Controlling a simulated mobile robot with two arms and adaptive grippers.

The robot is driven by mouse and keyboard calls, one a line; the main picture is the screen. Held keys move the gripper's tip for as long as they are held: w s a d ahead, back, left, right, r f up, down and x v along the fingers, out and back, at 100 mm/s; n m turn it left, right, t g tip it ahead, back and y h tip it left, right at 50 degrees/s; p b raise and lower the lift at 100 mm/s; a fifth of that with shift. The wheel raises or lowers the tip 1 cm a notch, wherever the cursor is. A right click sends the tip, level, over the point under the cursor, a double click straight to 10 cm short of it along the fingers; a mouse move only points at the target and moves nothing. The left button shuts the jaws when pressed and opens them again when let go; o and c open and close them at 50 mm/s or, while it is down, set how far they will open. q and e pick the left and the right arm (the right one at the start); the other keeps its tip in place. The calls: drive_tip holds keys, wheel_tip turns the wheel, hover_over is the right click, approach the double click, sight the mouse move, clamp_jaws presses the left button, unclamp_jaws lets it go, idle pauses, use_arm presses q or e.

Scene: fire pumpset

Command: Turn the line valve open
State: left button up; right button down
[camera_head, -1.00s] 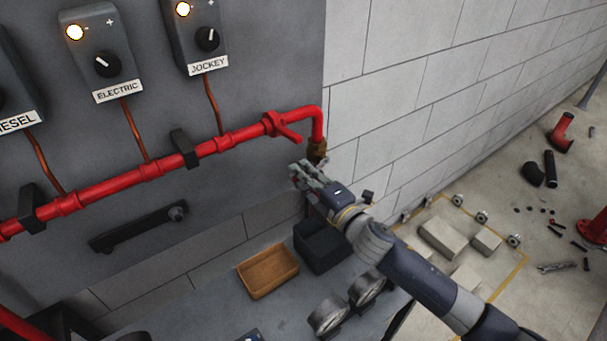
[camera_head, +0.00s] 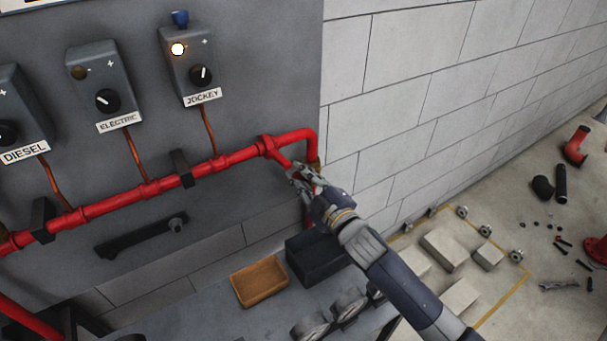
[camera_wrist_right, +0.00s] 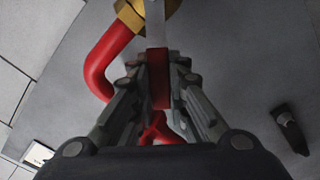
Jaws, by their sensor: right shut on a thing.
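The line valve's red lever (camera_head: 279,156) sticks out from the red pipe near its right-hand bend, slanting down to the right. My right gripper (camera_head: 298,172) is at the lever's free end, shut on it. In the right wrist view the red lever (camera_wrist_right: 158,78) lies between the two fingers of my right gripper (camera_wrist_right: 160,72). The fingers hide part of the lever in the head view. My left gripper is not in view.
The red pipe (camera_head: 140,190) runs along the grey panel, below the JOCKEY box (camera_head: 190,65) and the ELECTRIC box (camera_head: 98,85). An orange tray (camera_head: 260,281) and a black bin (camera_head: 315,258) stand below. Loose parts lie on the floor at right.

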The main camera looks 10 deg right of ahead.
sight(315, 151)
drive_tip(key=shift+w+d+r+m+p, duration=0.15)
drive_tip(key=shift+d+r+m+p, duration=0.4)
drive_tip(key=shift+m, duration=0.45)
drive_tip(key=m+p, duration=0.1)
drive_tip(key=d+r+m, duration=0.1)
drive_tip(key=shift+w+d+m+p, duration=0.1)
drive_tip(key=shift+w+m+p, duration=0.2)
drive_tip(key=shift+p, duration=0.05)
drive_tip(key=m, duration=0.1)
drive_tip(key=d+m+p, duration=0.1)
drive_tip(key=shift+w+d+r+m, duration=0.2)
drive_tip(key=shift+w+d+m, duration=0.05)
drive_tip(key=shift+w+m, duration=0.05)
drive_tip(key=shift+w+d+m, duration=0.3)
drive_tip(key=shift+d+m, duration=0.5)
drive_tip(key=shift+m, duration=0.5)
drive_tip(key=c, duration=1.5)
unclamp_jaws()
drive_tip(key=shift+d, duration=0.1)
drive_tip(key=shift+c, duration=0.2)
drive_tip(key=v, duration=1.2)
